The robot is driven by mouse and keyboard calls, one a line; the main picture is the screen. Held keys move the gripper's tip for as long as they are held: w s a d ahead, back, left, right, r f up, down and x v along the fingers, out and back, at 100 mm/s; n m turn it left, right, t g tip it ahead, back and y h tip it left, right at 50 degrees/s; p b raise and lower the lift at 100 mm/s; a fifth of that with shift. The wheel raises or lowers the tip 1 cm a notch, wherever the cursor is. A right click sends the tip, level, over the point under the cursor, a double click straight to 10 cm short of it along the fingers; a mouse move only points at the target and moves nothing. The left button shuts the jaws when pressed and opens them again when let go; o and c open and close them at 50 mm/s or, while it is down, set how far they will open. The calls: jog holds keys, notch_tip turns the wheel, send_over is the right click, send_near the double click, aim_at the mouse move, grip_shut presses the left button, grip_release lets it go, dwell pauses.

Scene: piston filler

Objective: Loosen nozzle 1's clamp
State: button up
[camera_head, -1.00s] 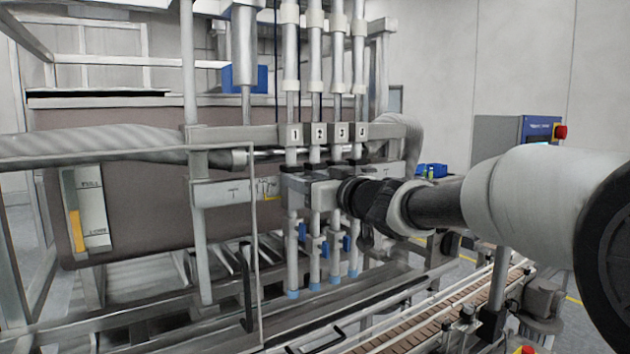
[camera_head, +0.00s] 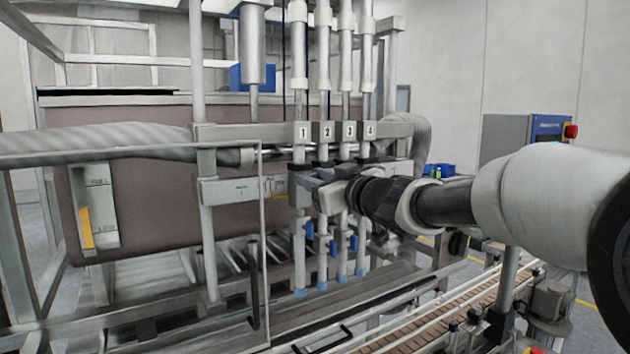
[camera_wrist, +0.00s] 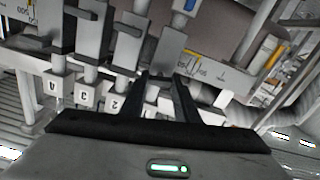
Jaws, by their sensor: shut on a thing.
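Nozzle 1 (camera_head: 300,250) is the leftmost upright tube in the head view, under the plate marked 1 (camera_head: 303,131). My gripper (camera_head: 304,184) reaches in from the right at clamp height, just below the rail. In the wrist view my two dark fingers (camera_wrist: 170,92) are shut on nozzle 1's clamp (camera_wrist: 166,52), a grey block at the end of the row. The fingers hide the number 1 plate there. The grasped part is mostly hidden in the head view, so I cannot tell how far the clamp is turned.
A guard frame (camera_head: 263,240) stands left. A conveyor (camera_head: 450,317) runs below right.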

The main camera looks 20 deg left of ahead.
jog(key=shift+n+b, duration=2.65)
jog(key=shift+n, duration=5.15)
jog(key=o, duration=1)
jog(key=shift+o, duration=0.2)
jog(key=b+v, duration=0.1)
jog(key=v, duration=1.6)
jog(key=shift+s, duration=0.25)
